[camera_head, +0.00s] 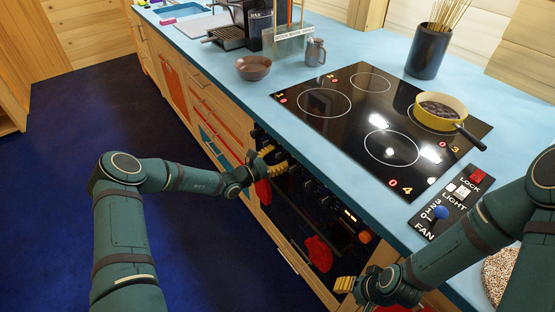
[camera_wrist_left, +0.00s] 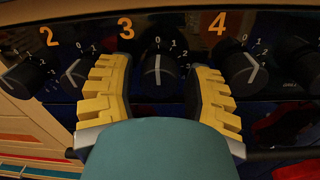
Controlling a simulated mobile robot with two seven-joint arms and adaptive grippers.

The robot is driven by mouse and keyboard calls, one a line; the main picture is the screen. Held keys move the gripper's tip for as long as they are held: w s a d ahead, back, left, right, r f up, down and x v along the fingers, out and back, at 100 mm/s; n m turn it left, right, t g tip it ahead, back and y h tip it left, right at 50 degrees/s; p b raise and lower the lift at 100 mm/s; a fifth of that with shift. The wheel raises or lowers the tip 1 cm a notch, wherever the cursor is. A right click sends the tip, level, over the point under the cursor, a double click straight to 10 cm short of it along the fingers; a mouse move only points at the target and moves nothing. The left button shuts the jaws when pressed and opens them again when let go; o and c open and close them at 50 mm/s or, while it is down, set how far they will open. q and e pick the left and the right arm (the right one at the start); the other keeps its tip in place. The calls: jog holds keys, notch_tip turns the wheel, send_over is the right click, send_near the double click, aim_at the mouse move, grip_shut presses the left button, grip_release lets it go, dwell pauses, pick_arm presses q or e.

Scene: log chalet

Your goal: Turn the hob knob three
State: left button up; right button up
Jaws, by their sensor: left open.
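Hob knob three (camera_wrist_left: 158,72) is a dark round knob with a pale pointer line, below and right of the orange 3 in the left wrist view. Its pointer stands upright, near the 0 mark. My left gripper (camera_wrist_left: 160,98) is open, with one yellow ridged finger on each side of this knob. I cannot tell whether the fingers touch it. In the head view my left gripper (camera_head: 272,162) is at the oven front, hiding part of the knob row. My right gripper (camera_head: 347,284) is low at the cabinet front, partly hidden by its own wrist.
Other knobs flank knob three, including knob four (camera_wrist_left: 243,70) close to the right finger. Above is the black hob (camera_head: 345,115) with a yellow pan (camera_head: 458,105). Red cloths (camera_head: 319,252) hang at the oven.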

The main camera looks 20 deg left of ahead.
pick_arm(q)
jog(key=shift+o, duration=0.3)
grip_shut()
jog(key=shift+r, duration=0.1)
jog(key=shift+d+r+m+p, duration=0.1)
jog(key=shift+m+p, duration=0.9)
jog(key=shift+m, duration=0.3)
jog(key=m+p, duration=0.1)
jog(key=m, duration=0.1)
jog(key=shift+m, duration=0.4)
jog(key=m+p, duration=0.2)
jog(key=m, duration=0.2)
jog(key=shift+m, duration=0.4)
jog(key=shift+m+p, duration=0.45)
jog(key=shift+m, duration=0.35)
jog(key=shift+f, duration=0.2)
